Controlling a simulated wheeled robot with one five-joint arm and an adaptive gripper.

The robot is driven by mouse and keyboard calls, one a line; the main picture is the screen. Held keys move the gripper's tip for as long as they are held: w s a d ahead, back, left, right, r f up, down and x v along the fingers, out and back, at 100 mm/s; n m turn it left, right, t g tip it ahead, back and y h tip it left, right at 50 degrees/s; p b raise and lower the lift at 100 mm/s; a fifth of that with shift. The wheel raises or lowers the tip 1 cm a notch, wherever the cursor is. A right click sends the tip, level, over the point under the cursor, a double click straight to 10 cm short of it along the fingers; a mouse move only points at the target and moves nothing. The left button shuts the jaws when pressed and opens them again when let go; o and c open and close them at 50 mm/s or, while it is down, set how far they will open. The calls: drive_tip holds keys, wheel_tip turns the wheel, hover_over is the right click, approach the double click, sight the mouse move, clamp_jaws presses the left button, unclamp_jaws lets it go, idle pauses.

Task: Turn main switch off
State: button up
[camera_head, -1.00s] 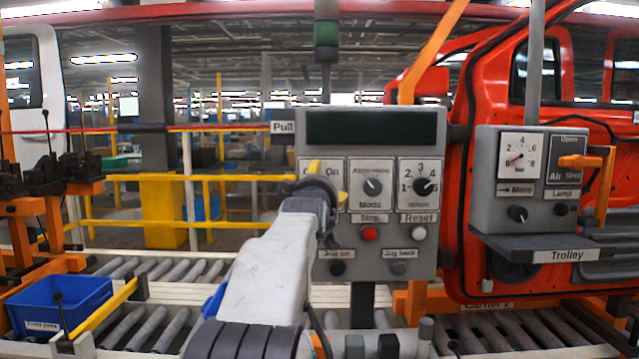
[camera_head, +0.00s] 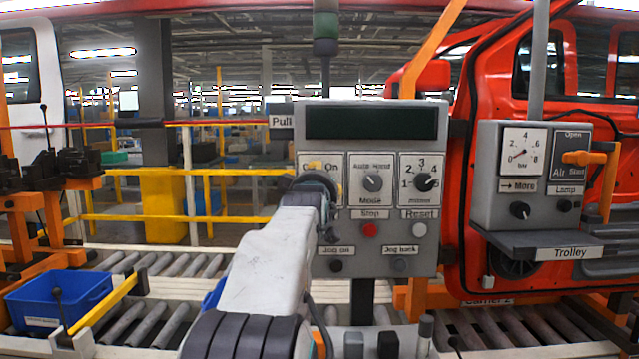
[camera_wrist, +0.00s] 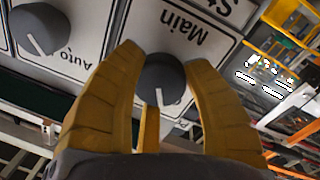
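The main switch is a dark grey round knob with a white pointer line. In the wrist view the knob (camera_wrist: 164,76) sits on a white plate (camera_wrist: 200,18) whose "Main" label appears upside down; its pointer line points down toward my palm. In the head view its plate (camera_head: 305,166) shows "On" at the top, and my wrist hides the knob. My gripper (camera_wrist: 160,62) has yellow fingers, one on each side of the knob. Both appear to touch its sides. In the head view my gripper (camera_head: 327,180) is at the left plate of the grey control panel (camera_head: 372,255).
Right of it are the Mode knob (camera_head: 373,183) and a numbered knob (camera_head: 424,182). Below are the red Stop button (camera_head: 369,230) and the Reset button (camera_head: 419,230). A grey Trolley box (camera_head: 485,205) stands at right. A blue bin (camera_head: 58,300) sits at lower left.

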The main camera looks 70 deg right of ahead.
drive_tip(key=shift+r, duration=0.1)
drive_tip(key=shift+c, duration=1.1)
drive_tip(key=shift+f+n+b, duration=0.25)
drive_tip(key=shift+n+b, duration=0.25)
drive_tip(key=shift+b, duration=0.6)
drive_tip(key=shift+r+n+b, duration=0.1)
drive_tip(key=shift+n+b, duration=0.6)
drive_tip(key=shift+b, duration=0.05)
drive_tip(key=shift+r+n, duration=0.2)
drive_tip(key=shift+n, duration=0.2)
drive_tip(key=o, duration=1.2)
drive_tip(key=shift+f, duration=0.15)
drive_tip(key=shift+a, duration=0.1)
drive_tip(key=v, duration=1.1)
drive_tip(key=shift+s+a+f, duration=0.1)
drive_tip(key=shift+a+f, duration=0.05)
drive_tip(key=shift+a, duration=0.2)
